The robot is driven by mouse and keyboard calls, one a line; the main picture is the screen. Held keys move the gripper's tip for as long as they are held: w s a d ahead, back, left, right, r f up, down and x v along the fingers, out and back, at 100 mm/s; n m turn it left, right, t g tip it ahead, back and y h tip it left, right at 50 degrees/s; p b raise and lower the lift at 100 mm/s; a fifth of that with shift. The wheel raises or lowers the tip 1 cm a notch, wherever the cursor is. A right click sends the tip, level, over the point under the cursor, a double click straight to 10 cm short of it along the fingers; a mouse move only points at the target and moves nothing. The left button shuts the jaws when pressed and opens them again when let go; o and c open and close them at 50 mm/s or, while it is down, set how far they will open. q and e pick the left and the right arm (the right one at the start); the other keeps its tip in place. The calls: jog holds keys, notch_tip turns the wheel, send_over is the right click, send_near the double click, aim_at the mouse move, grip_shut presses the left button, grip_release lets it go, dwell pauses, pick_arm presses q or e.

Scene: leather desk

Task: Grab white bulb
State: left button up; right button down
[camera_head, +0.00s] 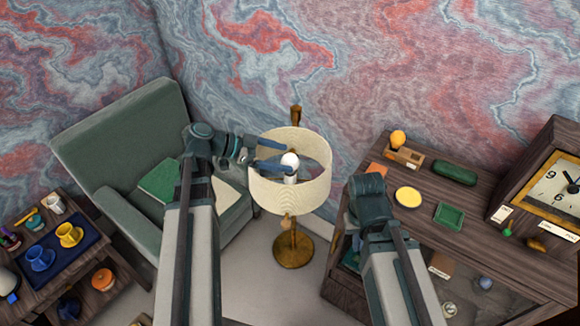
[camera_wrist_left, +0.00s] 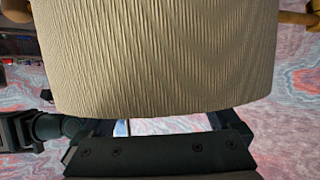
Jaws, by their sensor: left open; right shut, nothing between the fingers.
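The white bulb (camera_head: 290,161) stands upright inside the cream lampshade (camera_head: 290,197) of a brass floor lamp. My left gripper (camera_head: 281,160) reaches over the shade's left rim in the head view. Its blue fingers are open, one on the far side and one on the near side of the bulb; I cannot tell whether they touch it. In the left wrist view the shade (camera_wrist_left: 160,60) covers the fingertips and hides the bulb.
A green armchair (camera_head: 118,128) stands behind my left arm. A low table at left holds a blue tray with cups (camera_head: 69,234).

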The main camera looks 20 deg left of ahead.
pick_arm(q)
jog(key=b+x, duration=0.1)
jog(key=x, duration=0.2)
jog(key=shift+w+d+f, duration=0.1)
jog(key=shift+d+f, duration=0.05)
jog(key=c, duration=1.4)
